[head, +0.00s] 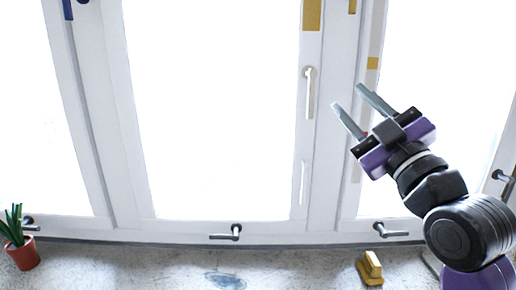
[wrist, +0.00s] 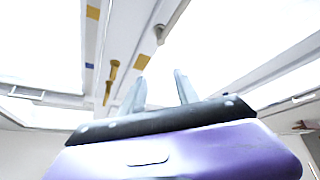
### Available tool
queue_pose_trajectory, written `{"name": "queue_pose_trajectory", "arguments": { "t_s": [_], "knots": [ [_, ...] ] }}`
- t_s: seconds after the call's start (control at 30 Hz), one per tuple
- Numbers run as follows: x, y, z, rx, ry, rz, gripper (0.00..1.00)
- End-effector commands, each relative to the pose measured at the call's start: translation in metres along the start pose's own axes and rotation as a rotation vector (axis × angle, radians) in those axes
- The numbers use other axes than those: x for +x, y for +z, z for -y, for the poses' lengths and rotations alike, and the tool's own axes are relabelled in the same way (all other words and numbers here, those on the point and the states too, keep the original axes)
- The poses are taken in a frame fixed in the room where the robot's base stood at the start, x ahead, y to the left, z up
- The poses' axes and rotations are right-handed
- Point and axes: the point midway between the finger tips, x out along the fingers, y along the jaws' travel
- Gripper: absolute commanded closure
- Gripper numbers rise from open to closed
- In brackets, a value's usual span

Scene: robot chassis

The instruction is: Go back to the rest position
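My gripper (head: 354,107) is raised in front of the window at the right of the head view. Its two grey fingers point up and to the left, spread apart with nothing between them. In the wrist view my gripper (wrist: 160,90) shows its two fingers apart and empty, above the purple and black gripper body. Behind the fingers are white window frames and bright panes.
A wide white window (head: 145,120) with several handles fills the background. A potted plant (head: 22,250) stands on the grey sill (head: 130,270) at the left. A yellow object (head: 370,268) sits on the sill below my arm. The sill's middle is mostly clear.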

Motion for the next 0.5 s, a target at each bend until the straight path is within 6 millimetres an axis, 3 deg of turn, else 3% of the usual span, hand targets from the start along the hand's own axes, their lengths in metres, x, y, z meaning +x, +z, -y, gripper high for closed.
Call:
{"name": "queue_pose_trajectory", "arguments": {
  "t_s": [0.2,0.5],
  "knots": [
    [-0.065,0.046,0.030,0.280,0.136,0.035,0.62],
    [-0.168,0.089,0.076,0.542,0.281,0.101,0.62]
  ]
}}
